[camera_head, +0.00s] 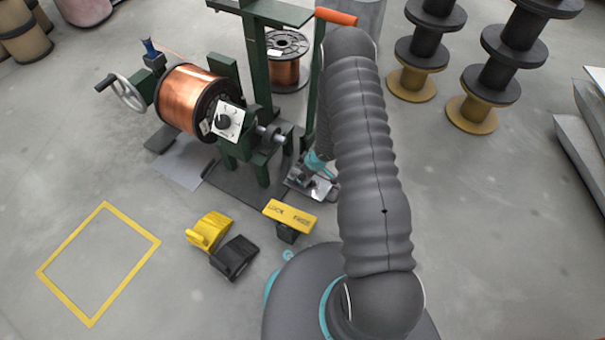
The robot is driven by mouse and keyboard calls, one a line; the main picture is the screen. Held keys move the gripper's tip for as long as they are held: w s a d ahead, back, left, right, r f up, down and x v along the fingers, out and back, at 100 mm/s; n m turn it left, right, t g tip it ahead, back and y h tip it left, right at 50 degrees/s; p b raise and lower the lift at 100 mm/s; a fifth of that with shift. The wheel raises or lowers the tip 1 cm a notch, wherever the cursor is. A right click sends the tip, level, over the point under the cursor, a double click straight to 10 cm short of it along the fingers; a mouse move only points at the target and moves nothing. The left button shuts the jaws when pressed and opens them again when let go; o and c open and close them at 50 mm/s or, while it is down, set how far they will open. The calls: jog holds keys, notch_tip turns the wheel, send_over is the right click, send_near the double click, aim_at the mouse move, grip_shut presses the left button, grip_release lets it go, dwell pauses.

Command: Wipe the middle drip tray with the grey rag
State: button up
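Flat plates lie on the floor by the green winding stand: a dark one at the left (159,138), a lighter grey one (180,168) and a larger dark one (236,184). I cannot tell which of them are drip trays. My gripper (318,186) is low by the stand's right foot, partly hidden by my arm. It is over or beside a small grey, metallic-looking patch. Its fingers are too small and covered to tell open from shut. I cannot make out a grey rag for certain.
The green stand (256,75) holds a copper spool (187,97) with a handwheel (127,94). Yellow (209,230) and black (234,257) blocks and a yellow sign (290,216) stand in front. Spool stacks (497,75) are at right. The yellow-outlined floor square (98,262) is empty.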

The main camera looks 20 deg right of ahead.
aim_at(310, 181)
jog(key=shift+f, duration=0.4)
dwell(0.6)
jog(key=shift+s+d, duration=0.1)
jog(key=shift+s+d+b, duration=0.4)
jog(key=shift+s+d, duration=0.1)
jog(key=shift+d, duration=0.1)
jog(key=shift+s+d, duration=0.45)
jog(key=shift+s, duration=0.15)
jog(key=shift+s+d, duration=0.1)
jog(key=shift+d, duration=0.05)
jog(key=shift+s+d, duration=0.45)
jog(key=shift+s, duration=0.05)
jog(key=shift+s+d, duration=0.1)
jog(key=shift+d, duration=0.05)
jog(key=shift+s+d, duration=0.4)
